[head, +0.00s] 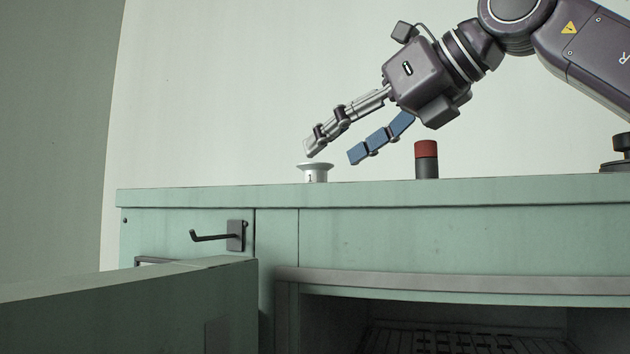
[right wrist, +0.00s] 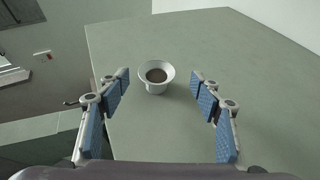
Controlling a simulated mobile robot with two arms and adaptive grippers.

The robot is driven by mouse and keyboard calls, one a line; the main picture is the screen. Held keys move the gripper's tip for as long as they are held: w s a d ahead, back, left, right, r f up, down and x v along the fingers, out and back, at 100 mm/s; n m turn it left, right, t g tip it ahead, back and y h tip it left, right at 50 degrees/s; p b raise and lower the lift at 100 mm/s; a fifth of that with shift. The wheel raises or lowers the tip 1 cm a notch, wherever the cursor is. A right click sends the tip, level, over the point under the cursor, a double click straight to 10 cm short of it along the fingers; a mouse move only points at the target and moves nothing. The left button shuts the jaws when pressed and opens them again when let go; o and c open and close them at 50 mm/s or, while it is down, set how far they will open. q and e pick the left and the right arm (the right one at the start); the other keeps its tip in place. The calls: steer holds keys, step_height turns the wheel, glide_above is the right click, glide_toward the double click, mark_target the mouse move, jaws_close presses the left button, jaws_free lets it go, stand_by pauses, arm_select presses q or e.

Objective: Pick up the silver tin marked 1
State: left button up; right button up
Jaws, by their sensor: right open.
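The tin marked 1 (head: 315,174) is a small, pale, flared pot standing upright on the green bench top, near its front edge. In the right wrist view the tin (right wrist: 157,87) shows a wide white rim and a dark inside. My right gripper (head: 333,153) is open and empty, tilted down toward the left, with its fingertips just above and to the right of the tin. In the right wrist view the tin appears between the two blue-padded fingers and beyond them. My left gripper is not in view.
A dark cylinder with a red top (head: 426,160) stands on the bench (head: 370,194) right of the tin, below my right gripper. A dark object (head: 621,148) is at the right edge. An open door (head: 130,300) juts out at lower left, below a black hook handle (head: 215,237).

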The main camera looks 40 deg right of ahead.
mark_target(315, 166)
steer(key=shift+w+a+f+p, duration=0.25)
steer(key=shift+w+f+p, duration=0.05)
steer(key=shift+w, duration=0.25)
steer(key=shift+w+a+f+p, duration=0.25)
steer(key=shift+w, duration=0.25)
steer(key=x, duration=0.2)
steer(key=shift+w+d+f+p, duration=0.15)
steer(key=shift+w+d+p, duration=0.15)
steer(key=shift+w+f, duration=0.2)
steer(key=shift+w, duration=0.15)
steer(key=shift+s, duration=0.1)
steer(key=shift+c, duration=1.5)
steer(key=c, duration=0.9)
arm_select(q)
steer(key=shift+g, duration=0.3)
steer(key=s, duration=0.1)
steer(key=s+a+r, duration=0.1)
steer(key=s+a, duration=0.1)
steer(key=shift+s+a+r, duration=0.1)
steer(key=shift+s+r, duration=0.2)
arm_select(e)
steer(key=shift+c, duration=0.2)
steer(key=shift+r, duration=0.1)
